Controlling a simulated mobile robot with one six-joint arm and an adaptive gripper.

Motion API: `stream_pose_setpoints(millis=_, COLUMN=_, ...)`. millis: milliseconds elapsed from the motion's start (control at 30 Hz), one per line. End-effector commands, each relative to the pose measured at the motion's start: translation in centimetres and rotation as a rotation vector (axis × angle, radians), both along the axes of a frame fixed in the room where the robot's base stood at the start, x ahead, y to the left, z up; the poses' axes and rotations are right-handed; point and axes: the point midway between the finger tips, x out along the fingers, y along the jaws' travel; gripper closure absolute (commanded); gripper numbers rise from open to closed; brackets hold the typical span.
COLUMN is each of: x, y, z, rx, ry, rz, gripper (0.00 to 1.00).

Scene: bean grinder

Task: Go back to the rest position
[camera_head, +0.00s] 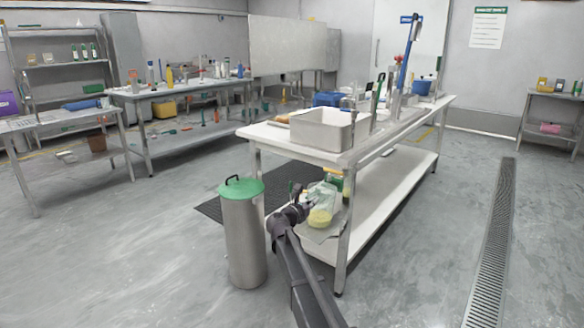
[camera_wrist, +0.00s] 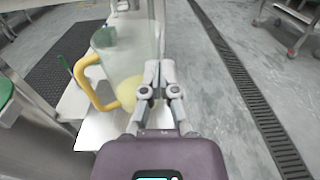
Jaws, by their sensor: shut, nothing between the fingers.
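My gripper (camera_wrist: 160,68) shows in the wrist view with its two grey fingers together and nothing between them. In the head view my gripper (camera_head: 298,192) is at the near end of the white table, around lower shelf height. A clear jug with a yellow handle (camera_wrist: 130,50) stands just left of my fingers in the wrist view, with something yellow in its bottom. The jug also shows in the head view (camera_head: 321,208), right of my gripper. I cannot tell whether the fingers touch the jug.
A grey cylindrical bin (camera_head: 246,240) with a green lid stands left of my arm. The white table (camera_head: 300,147) carries a sink and tools, with a lower shelf (camera_head: 378,205). A dark floor mat (camera_head: 215,208) lies behind the bin. Open floor with a drain grate (camera_head: 495,250) is on the right.

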Motion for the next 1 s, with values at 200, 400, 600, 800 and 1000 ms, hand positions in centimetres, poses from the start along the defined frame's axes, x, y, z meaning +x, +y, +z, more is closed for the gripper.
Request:
stream_pose_setpoints(millis=200, x=-4.8, y=-4.3, z=-2.8, rx=0.318, ry=-0.084, rz=-0.120, gripper=1.00)
stream_pose_setpoints(millis=400, x=-10.7, y=-8.1, z=-6.6, rx=0.702, ry=-0.201, rz=-0.316, gripper=1.00)
stream_pose_setpoints(millis=600, x=-17.0, y=-10.1, z=-10.3, rx=1.054, ry=-0.325, rz=-0.564, gripper=1.00)
stream_pose_setpoints(millis=800, x=-23.5, y=-10.6, z=-13.4, rx=1.354, ry=-0.448, rz=-0.860, gripper=1.00)
stream_pose_setpoints(millis=1000, x=-29.9, y=-9.7, z=-15.6, rx=1.586, ry=-0.560, rz=-1.198, gripper=1.00)
